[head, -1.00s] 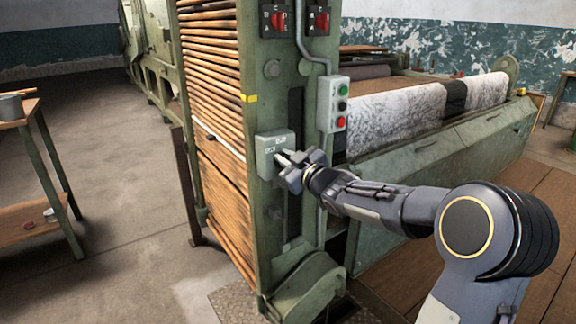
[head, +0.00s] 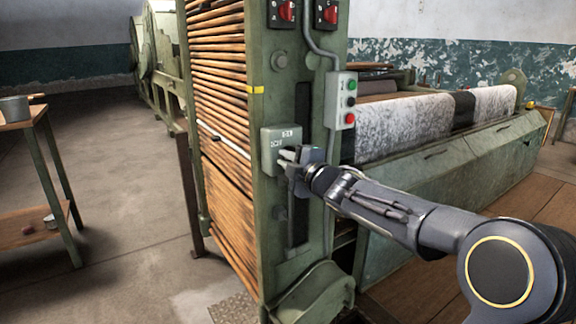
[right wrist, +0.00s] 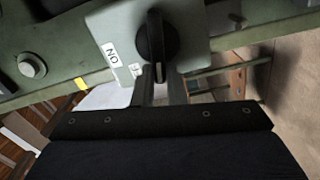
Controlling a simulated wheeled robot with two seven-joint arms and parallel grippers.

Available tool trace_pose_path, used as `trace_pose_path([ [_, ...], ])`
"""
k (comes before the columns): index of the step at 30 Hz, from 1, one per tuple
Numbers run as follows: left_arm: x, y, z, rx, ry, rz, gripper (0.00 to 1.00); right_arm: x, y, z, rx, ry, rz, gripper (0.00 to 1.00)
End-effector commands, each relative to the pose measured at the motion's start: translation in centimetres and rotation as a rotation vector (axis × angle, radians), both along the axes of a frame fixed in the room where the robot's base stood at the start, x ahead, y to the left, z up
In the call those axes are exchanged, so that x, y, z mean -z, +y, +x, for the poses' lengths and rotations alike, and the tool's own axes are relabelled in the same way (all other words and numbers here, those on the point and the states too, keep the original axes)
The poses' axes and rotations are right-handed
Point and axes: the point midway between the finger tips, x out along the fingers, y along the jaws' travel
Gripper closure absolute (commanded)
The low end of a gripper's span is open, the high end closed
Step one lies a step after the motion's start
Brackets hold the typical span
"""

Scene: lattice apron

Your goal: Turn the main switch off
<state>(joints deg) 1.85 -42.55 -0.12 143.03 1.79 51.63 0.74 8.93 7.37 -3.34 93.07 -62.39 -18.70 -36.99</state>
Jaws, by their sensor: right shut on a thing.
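The main switch is a grey box (head: 270,150) on the green machine post, with white labels on its face. In the right wrist view the box (right wrist: 190,28) carries a round black knob (right wrist: 155,38) with a raised grip bar. One label there reads ON; a second one is partly hidden by a finger. My right gripper (head: 290,157) is at the front of the box. In the right wrist view its fingers (right wrist: 160,82) are shut on the near end of the knob's bar. The knob is hidden by the gripper in the head view. My left gripper is not in view.
A button box (head: 341,100) with green, black and red buttons is right of the switch, with a conduit (head: 329,60) above. Two red rotary switches (head: 286,11) sit higher on the post. Wooden slats (head: 218,90) are to the left. A workbench (head: 25,115) stands far left.

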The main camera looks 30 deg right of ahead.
Motion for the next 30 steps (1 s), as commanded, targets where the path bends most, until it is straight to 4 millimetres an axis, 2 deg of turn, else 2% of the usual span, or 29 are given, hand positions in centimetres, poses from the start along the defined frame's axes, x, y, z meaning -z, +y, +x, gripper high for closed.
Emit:
trace_pose_path([
  [3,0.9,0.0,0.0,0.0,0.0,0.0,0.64,0.5,-0.1,0.0,0.004,-0.004,-0.075,1.0],
  [12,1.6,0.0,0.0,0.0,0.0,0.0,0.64,0.6,-0.2,0.0,0.005,-0.013,-0.195,1.0],
  [29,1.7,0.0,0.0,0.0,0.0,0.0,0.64,0.6,-0.2,0.0,0.006,-0.016,-0.225,1.0],
  [30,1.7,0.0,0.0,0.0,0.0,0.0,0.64,0.6,-0.2,0.0,0.006,-0.016,-0.225,0.85],
])
